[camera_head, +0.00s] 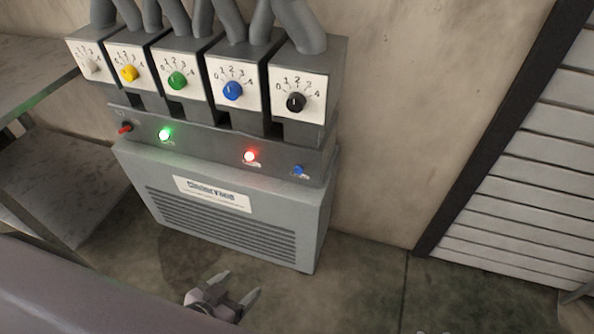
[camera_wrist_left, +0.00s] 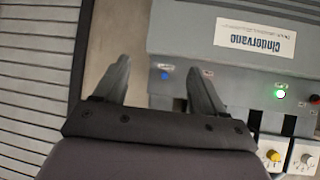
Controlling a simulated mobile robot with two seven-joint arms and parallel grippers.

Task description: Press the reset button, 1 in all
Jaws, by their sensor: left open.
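A small blue button (camera_head: 298,170) sits at the right end of the grey machine's sloped control strip (camera_head: 205,147); its label is too small to read. In the left wrist view the blue button (camera_wrist_left: 165,75) appears between my fingertips, beyond them. A lit green lamp (camera_head: 164,134), a lit red lamp (camera_head: 250,156) and a red switch (camera_head: 125,127) share the strip. My left gripper (camera_head: 237,286) is open and empty, in front of and below the strip, apart from the machine. It also shows in the left wrist view (camera_wrist_left: 160,67). My right gripper is not seen.
Several dial boxes with coloured knobs, such as the black knob (camera_head: 296,102), stand above the strip with thick hoses. A vented cabinet with a nameplate (camera_head: 212,194) is below. A grey shelf (camera_head: 75,190) stands left, a slatted door (camera_head: 520,170) right. Floor before the machine looks clear.

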